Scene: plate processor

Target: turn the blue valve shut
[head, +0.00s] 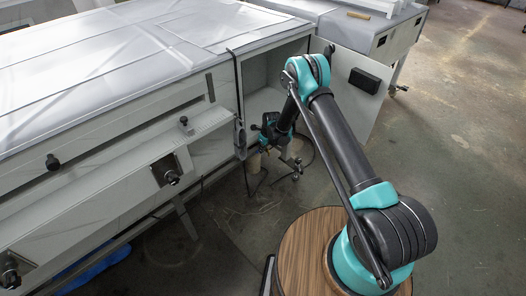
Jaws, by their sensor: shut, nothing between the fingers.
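I cannot make out the blue valve; the small parts around my wrist in the open cabinet bay are crowded and partly covered by my arm. My arm reaches up over the bay and bends down into its opening. My gripper (255,128) is small and dark at the arm's lower end, in front of the cabinet's open end. It is shut and holds nothing that I can see. Whether it touches anything there cannot be told. Small pipe-like fittings (295,162) show just below and right of my wrist.
The long white plate processor (110,65) fills the left, with dark knobs (53,162) on its side. An open white door panel (352,105) with a black handle stands right of my forearm. Cables hang to the floor. A blue sheet (95,268) lies underneath. Floor (465,170) at right is clear.

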